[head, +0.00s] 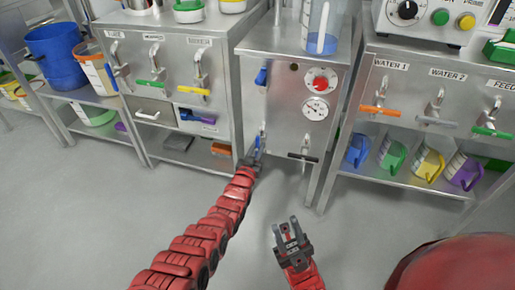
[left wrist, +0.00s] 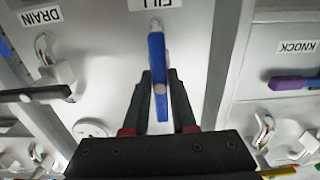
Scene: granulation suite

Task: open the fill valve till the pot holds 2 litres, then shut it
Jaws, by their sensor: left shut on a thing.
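The fill valve has a blue lever (head: 258,144) low on the front of the middle steel cabinet (head: 285,128). My left gripper (head: 254,157) is shut on this lever; in the left wrist view the lever (left wrist: 157,65) runs lengthwise between the fingers, under a partly cropped FILL label (left wrist: 155,4). A clear vessel (head: 323,22) with a blue part low on it stands on the cabinet top, cut off by the frame; its level cannot be read. My right gripper (head: 287,228) is open and empty above the floor.
The drain valve's black lever (head: 303,157) is right of the fill lever. A red knob (head: 320,84) and a round gauge (head: 315,109) sit above. Water valve levers (head: 380,111) line the right cabinet. The floor in front is clear.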

